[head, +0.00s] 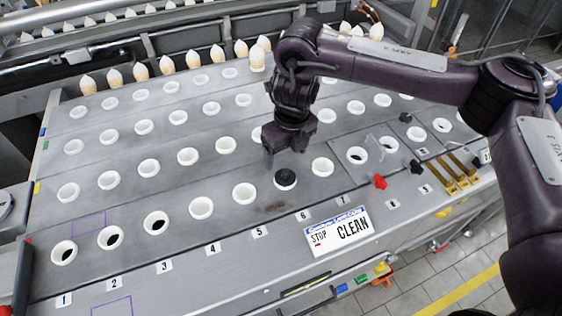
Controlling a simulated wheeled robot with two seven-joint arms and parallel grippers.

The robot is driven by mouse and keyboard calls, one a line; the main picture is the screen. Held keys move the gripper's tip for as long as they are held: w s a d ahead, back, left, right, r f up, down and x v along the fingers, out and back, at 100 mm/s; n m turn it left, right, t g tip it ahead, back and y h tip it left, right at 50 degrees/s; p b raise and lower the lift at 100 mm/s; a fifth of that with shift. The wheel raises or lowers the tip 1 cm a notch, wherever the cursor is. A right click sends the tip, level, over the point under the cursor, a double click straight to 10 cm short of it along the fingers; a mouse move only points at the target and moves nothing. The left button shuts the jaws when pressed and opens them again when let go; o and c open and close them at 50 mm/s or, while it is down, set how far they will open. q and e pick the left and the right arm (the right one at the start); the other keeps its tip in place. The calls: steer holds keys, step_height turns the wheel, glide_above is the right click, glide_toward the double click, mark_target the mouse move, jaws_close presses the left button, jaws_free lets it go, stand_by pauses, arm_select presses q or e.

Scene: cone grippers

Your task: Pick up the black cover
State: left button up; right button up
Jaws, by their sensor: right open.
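The black cover (285,178) is a small dark round piece. It sits in a white ring in the front row of holes, behind the label 6. My right gripper (284,153) points down just behind and above the cover in the picture. Its jaws are open, and I see nothing between them. The exact gap between the fingertips and the cover is hard to tell. My left gripper is not in view.
White-ringed holes cover the grey metal table (120,190) in rows. Black knobs (417,167) and a red knob (379,181) stand to the right. A "STOP CLEAN" sign (338,232) lies at the front edge. Ice-cream cones (167,64) line the back.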

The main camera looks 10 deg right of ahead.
mark_target(286, 172)
steer(key=shift+w+f, duration=0.1)
steer(key=shift+f, duration=0.1)
steer(key=shift+s+f, duration=0.25)
steer(key=shift+f, duration=1.2)
steer(key=f, duration=0.4)
steer(key=shift+w, duration=0.3)
steer(key=c, duration=0.4)
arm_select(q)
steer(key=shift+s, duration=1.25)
arm_select(e)
steer(key=c, duration=0.6)
